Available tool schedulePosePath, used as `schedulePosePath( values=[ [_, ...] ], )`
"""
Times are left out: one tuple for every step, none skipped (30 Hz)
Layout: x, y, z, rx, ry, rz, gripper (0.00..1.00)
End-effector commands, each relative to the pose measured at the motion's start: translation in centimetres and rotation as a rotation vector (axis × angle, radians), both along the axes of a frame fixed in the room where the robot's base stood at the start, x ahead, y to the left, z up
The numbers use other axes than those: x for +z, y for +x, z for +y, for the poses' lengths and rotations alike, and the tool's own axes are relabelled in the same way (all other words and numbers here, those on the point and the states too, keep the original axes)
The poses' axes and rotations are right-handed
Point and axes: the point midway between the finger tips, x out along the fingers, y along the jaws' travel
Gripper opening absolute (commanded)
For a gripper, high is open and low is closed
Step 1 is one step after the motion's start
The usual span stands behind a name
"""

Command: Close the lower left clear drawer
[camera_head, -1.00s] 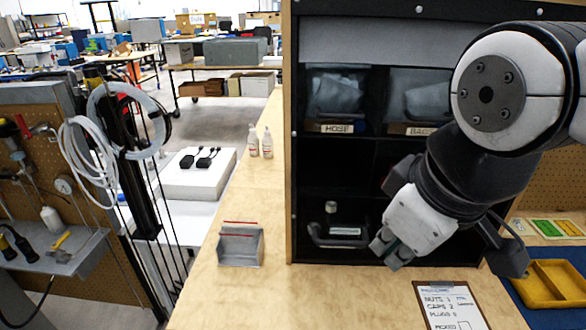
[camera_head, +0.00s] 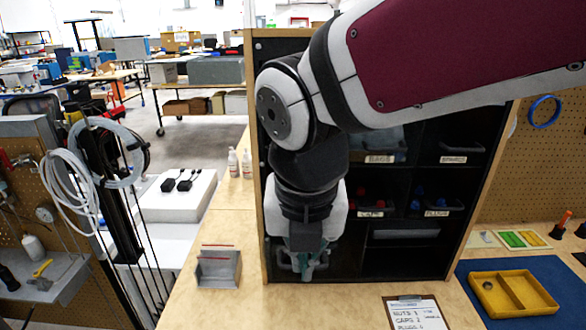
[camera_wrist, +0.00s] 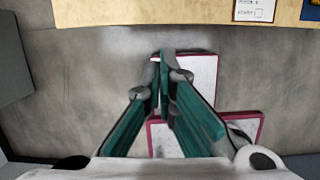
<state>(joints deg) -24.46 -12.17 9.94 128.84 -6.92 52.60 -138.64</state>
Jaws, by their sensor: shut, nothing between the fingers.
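The lower left clear drawer (camera_head: 284,262) shows only in part in the bottom left opening of the black cabinet in the head view. My wrist and gripper cover most of it, so how far it stands out is hard to tell. My gripper (camera_head: 309,272) hangs fingers-down in front of that opening, and I cannot tell whether it touches the drawer. In the wrist view my gripper (camera_wrist: 164,62) has its teal fingers together with nothing between them. The drawer does not show in the wrist view.
The cabinet (camera_head: 264,180) holds labelled bins above and to the right. On the bench in front are a grey metal holder (camera_head: 218,268), a clipboard (camera_head: 416,312) and a yellow tray (camera_head: 512,293) on a blue mat (camera_head: 470,272). Bare wood lies between holder and clipboard.

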Motion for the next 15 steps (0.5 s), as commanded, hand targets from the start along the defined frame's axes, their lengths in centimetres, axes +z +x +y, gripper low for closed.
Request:
schedulePosePath(
  values=[
    [0.0,0.0,0.2,0.025,-0.006,0.001,0.0],
    [-0.1,0.0,0.3,0.035,-0.008,0.002,0.0],
    [-0.3,0.0,0.3,0.042,-0.01,0.002,0.0],
    [-0.5,0.1,0.3,0.045,-0.011,0.002,0.0],
    [-0.8,0.1,0.3,0.045,-0.011,0.003,0.0],
    [-1.2,0.2,0.3,0.044,-0.012,0.005,0.0],
    [-1.6,0.3,0.3,0.043,-0.012,0.004,0.0],
    [-2.0,0.4,0.3,0.042,-0.012,0.005,0.0],
    [-2.7,0.5,0.2,0.042,-0.012,0.006,0.0],
    [-3.3,0.7,0.2,0.041,-0.012,0.007,0.0],
    [-3.9,0.8,0.2,0.041,-0.011,0.006,0.0],
    [-4.6,1.0,0.2,0.041,-0.012,0.007,0.0],
    [-5.3,1.1,0.2,0.041,-0.012,0.007,0.0],
    [-5.8,1.3,0.2,0.04,-0.012,0.006,0.0],
    [-6.6,1.5,0.2,0.039,-0.012,0.007,0.0]
  ],
)
